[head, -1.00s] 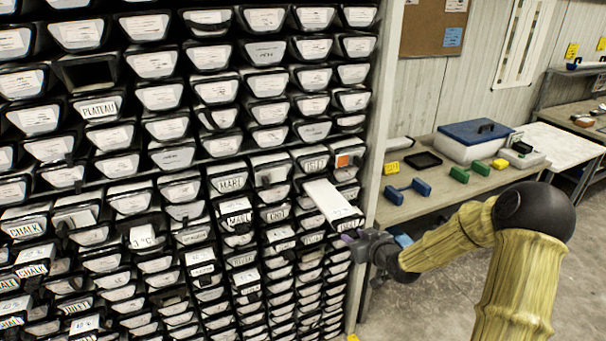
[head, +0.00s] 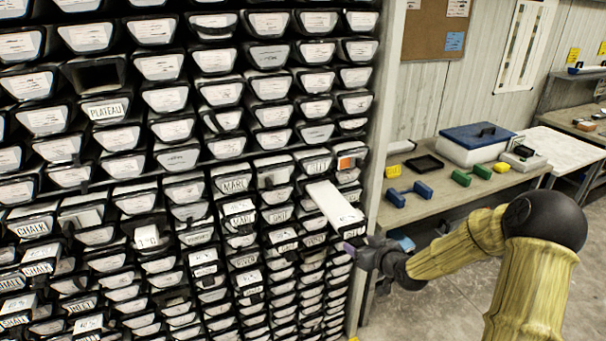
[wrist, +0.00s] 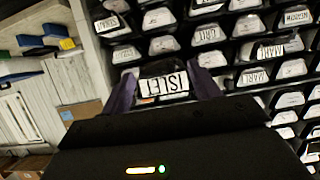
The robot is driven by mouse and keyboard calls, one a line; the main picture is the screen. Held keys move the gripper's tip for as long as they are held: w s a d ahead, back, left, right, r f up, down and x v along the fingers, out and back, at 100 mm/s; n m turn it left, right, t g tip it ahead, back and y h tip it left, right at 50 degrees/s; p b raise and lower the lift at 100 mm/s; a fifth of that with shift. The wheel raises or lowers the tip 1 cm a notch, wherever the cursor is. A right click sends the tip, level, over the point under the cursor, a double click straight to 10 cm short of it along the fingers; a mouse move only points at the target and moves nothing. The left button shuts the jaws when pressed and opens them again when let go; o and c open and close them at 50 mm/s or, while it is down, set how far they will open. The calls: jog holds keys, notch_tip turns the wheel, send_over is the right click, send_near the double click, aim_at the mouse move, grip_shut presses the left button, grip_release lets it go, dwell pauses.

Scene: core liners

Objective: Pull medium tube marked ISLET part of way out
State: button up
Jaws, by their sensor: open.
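The ISLET tube (head: 333,203) is a long white-topped tube standing well out of the rack, at the right side of the rack in the head view. Its front label reads ISLET in the wrist view (wrist: 164,85), upside down and slightly tilted. My gripper (head: 352,246) is just below and in front of the tube's outer end in the head view. In the wrist view my gripper (wrist: 163,74) is open, with one purple finger on each side of the label. I cannot tell whether either finger touches the tube.
The rack post (head: 372,160) stands just right of the tube. Neighbouring labelled tubes, such as MARL (head: 234,185), fill the rack closely. A bench (head: 440,195) with a blue-lidded box (head: 477,143) and small blocks is to the right. Floor is open below it.

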jog(key=shift+s+r, duration=0.2)
jog(key=b+v, duration=0.2)
jog(key=v, duration=1.5)
jog(key=shift+d, duration=0.15)
jog(key=s+a+f+m+g+h, duration=0.2)
jog(key=s+g+h, duration=0.1)
jog(key=s, duration=0.4)
jog(key=s+a+f+m+g+h, duration=0.2)
jog(key=s+f+m+g, duration=0.1)
jog(key=s+g, duration=0.3)
jog(key=shift+s+h+b, duration=0.4)
jog(key=shift+s, duration=0.65)
